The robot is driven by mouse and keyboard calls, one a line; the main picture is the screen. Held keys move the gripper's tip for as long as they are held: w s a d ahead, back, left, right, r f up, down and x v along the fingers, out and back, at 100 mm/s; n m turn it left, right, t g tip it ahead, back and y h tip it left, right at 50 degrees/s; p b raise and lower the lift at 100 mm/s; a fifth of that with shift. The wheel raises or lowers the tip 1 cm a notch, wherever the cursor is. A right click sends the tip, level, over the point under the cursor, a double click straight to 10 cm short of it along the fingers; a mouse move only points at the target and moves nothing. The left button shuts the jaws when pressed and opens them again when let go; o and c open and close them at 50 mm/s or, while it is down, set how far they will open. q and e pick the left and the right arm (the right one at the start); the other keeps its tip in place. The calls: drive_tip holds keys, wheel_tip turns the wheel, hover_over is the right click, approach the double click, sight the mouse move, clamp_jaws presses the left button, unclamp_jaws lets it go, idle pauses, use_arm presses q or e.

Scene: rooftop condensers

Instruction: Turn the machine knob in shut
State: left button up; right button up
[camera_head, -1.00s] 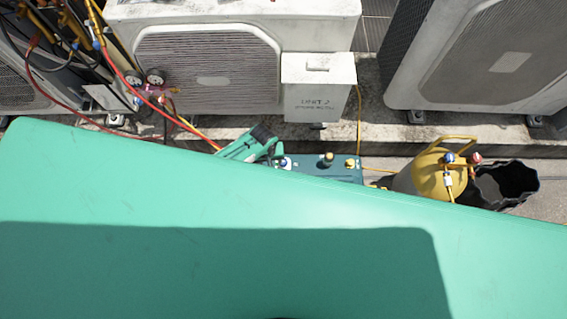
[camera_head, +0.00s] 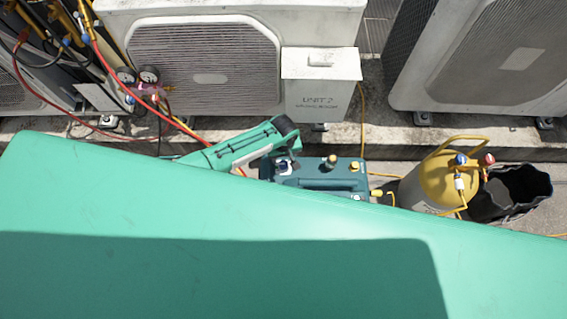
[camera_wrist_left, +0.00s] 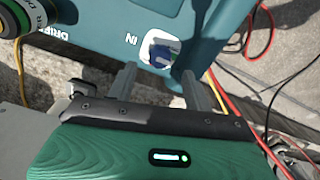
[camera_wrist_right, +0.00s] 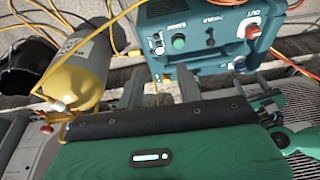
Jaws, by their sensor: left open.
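The teal machine (camera_head: 320,178) stands on the ground at the foot of the middle condenser. Its blue knob (camera_wrist_left: 160,52), in a white surround beside the word IN, shows in the left wrist view. My left gripper (camera_wrist_left: 156,84) is open, its two fingers apart just short of the knob and to either side of it, not closed on it.
A yellow-topped cylinder (camera_head: 450,180) and a black bucket (camera_head: 515,190) stand right of the machine. Red and yellow hoses run near it. Condensers (camera_head: 205,65) line the back. My green body covers the foreground.

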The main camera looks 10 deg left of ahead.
sight(284, 164)
use_arm(q)
wheel_tip(284, 164, down, 4)
drive_tip(key=shift+f+b, duration=0.1)
drive_tip(key=shift+b, duration=0.4)
drive_tip(key=shift+f, duration=0.3)
use_arm(e)
drive_tip(key=shift+w+v, duration=0.15)
drive_tip(key=shift+v, duration=0.75)
drive_tip(key=shift+w+v, duration=0.15)
drive_tip(key=shift+v, duration=0.75)
use_arm(q)
drive_tip(key=c, duration=1)
